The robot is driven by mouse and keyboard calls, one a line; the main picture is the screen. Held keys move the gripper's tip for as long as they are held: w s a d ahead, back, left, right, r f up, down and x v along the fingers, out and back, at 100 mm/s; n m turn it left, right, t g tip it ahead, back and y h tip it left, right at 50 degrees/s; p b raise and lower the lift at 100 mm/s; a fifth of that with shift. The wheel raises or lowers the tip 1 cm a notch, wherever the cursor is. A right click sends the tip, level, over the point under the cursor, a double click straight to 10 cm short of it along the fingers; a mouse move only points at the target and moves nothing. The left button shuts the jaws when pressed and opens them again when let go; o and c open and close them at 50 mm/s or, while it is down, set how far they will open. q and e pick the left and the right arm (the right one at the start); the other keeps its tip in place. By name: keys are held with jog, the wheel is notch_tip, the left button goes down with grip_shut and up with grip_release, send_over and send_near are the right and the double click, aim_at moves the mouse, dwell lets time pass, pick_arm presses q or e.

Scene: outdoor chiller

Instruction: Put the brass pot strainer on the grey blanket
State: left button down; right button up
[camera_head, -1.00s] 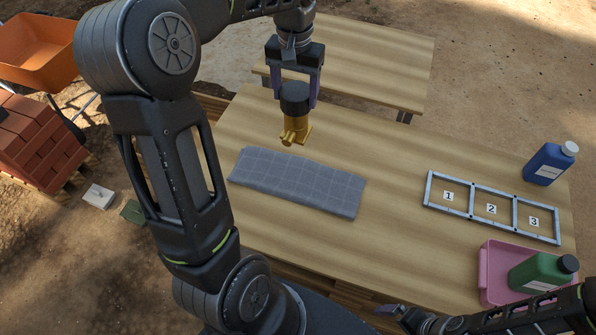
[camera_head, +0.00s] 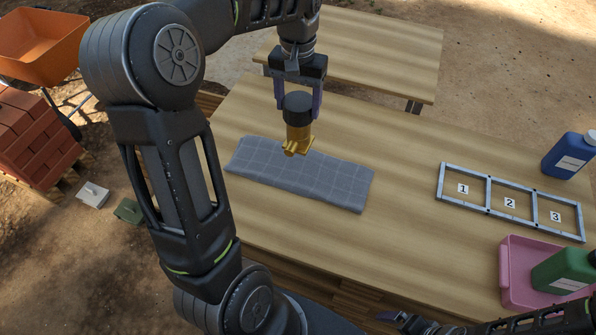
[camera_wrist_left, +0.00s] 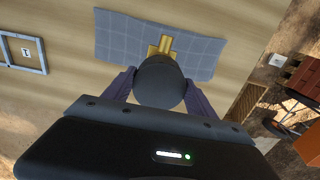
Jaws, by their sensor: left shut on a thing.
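The brass pot strainer (camera_head: 298,137) has a black round top and a brass body with a fitting at its lower end. My left gripper (camera_head: 299,104) is shut on its black top and holds it upright, over or just behind the far edge of the grey blanket (camera_head: 300,176). The blanket lies flat on the wooden table. In the left wrist view the strainer (camera_wrist_left: 160,84) is between the fingers, its brass end overlapping the blanket (camera_wrist_left: 120,38). Whether it touches the cloth cannot be told. My right gripper (camera_head: 400,318) shows only partly at the bottom edge.
A grey frame with numbered compartments (camera_head: 487,194) lies to the right on the table. A blue bottle (camera_head: 566,158) stands behind it. A pink tray (camera_head: 512,270) with a green bottle (camera_head: 562,272) is at front right. Bare wood lies between blanket and frame.

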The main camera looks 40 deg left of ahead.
aim_at(298, 137)
dwell(0.3)
pick_arm(q)
jog(key=shift+f+p, duration=0.4)
jog(key=shift+f, duration=2.6)
jog(key=shift+f, duration=1.95)
jog(key=shift+f, duration=0.4)
jog(key=shift+s+d+f, duration=0.1)
jog(key=shift+s+f, duration=0.05)
jog(key=shift+f, duration=0.05)
